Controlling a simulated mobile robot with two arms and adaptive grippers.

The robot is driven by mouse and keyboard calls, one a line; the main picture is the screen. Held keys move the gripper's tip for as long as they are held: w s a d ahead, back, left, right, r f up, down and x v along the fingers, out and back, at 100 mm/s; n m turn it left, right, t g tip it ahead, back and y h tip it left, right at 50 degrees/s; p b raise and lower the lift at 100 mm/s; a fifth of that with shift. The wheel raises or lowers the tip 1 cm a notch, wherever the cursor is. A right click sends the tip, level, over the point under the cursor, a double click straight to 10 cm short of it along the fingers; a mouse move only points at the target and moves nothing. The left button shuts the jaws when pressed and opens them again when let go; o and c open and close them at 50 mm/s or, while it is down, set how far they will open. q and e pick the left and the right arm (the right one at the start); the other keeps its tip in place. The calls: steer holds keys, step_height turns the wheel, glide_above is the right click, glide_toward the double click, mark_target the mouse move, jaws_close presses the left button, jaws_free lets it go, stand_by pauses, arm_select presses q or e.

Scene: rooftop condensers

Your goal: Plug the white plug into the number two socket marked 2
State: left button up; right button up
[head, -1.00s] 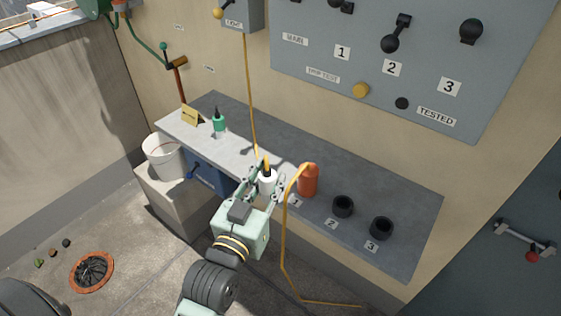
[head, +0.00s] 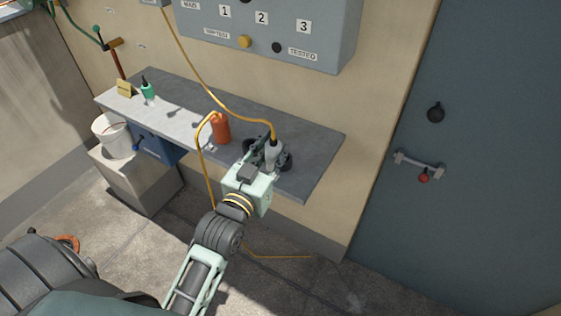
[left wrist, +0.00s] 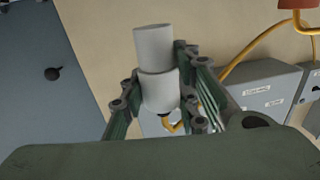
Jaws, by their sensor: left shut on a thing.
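The white plug (head: 273,153) is in my left gripper (head: 267,152), with a yellow cable rising from its top. In the left wrist view the white plug (left wrist: 156,72) sits between the two fingers, its far end bare and clear of any socket. My right gripper is out of view.
A grey door (head: 470,130) is at right.

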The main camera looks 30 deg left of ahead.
arm_select(q)
steer(key=shift+y, duration=0.3)
steer(key=w+a, duration=0.3)
steer(key=shift+f, duration=0.2)
steer(key=shift+w+a+f+n+y+b, duration=0.35)
steer(key=shift+w+a+f+b, duration=0.35)
steer(key=shift+a, duration=0.8)
steer(key=shift+w+a+f+n+y+b, duration=0.35)
steer(key=shift+w+a+b, duration=0.45)
steer(key=shift+w+a, duration=0.6)
steer(key=shift+w+a+f+n+y+b, duration=0.3)
steer(key=shift+w+a+f+b, duration=0.4)
steer(key=shift+a, duration=0.95)
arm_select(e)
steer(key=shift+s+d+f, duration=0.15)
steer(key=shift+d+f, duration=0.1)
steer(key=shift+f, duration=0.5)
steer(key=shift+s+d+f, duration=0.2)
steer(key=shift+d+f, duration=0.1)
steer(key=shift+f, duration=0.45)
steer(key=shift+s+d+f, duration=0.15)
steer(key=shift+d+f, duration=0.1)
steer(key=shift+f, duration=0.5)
arm_select(q)
steer(key=shift+w+r+p, duration=0.1)
steer(key=shift+r+p, duration=0.1)
steer(key=shift+p, duration=0.6)
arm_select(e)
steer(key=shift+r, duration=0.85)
